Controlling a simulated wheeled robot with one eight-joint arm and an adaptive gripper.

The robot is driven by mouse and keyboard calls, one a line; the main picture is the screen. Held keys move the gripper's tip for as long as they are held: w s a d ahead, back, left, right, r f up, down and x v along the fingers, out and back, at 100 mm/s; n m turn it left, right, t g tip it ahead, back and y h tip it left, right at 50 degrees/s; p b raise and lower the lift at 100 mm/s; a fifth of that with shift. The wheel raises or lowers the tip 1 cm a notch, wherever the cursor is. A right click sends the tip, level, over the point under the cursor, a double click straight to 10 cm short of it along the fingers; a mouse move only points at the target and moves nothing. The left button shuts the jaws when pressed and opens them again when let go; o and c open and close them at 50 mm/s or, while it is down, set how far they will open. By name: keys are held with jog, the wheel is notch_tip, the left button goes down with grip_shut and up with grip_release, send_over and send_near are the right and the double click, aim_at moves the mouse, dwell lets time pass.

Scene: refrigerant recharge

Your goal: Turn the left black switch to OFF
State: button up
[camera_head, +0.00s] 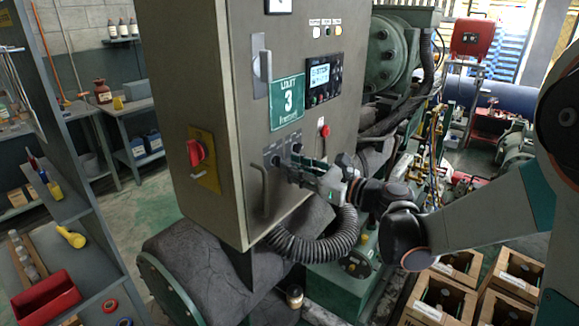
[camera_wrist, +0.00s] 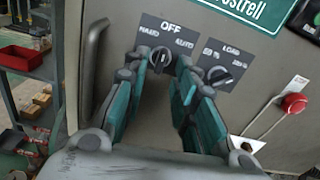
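The left black switch (camera_wrist: 160,58) is a round knob on a dark plate marked OFF at the top, with a label to each side. Its pointer looks close to upright, but its exact setting is hard to tell. It also shows in the head view (camera_head: 276,160) on the grey cabinet's front. My gripper (camera_wrist: 158,74) has its teal fingers apart, with the tips on either side of this switch. I cannot tell whether they touch it. In the head view, my gripper (camera_head: 294,170) reaches the panel from the right.
The right black switch (camera_wrist: 219,76), marked LOAD, is close beside my right finger. A red button (camera_wrist: 294,103) is farther right. A vertical handle (camera_wrist: 88,75) is to the left. The cabinet (camera_head: 190,100) also bears a red rotary switch (camera_head: 196,152) and a display (camera_head: 320,75).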

jog(key=v, duration=0.6)
dwell(0.3)
jog(key=shift+s, duration=0.1)
jog(key=s+f+n+g+h, duration=0.35)
jog(key=s+n+h, duration=0.25)
jog(key=s+n, duration=0.5)
jog(key=s+d+f+n+h, duration=0.2)
jog(key=s+d+n+h, duration=0.2)
jog(key=s+d+n, duration=0.2)
jog(key=s+d+f+n+h, duration=0.2)
jog(key=s+d+n+h, duration=0.2)
jog(key=s+d+n, duration=0.2)
jog(key=shift+s+f+n+b, duration=0.25)
jog(key=shift+s+n+b, duration=0.05)
jog(key=shift+s+n, duration=0.6)
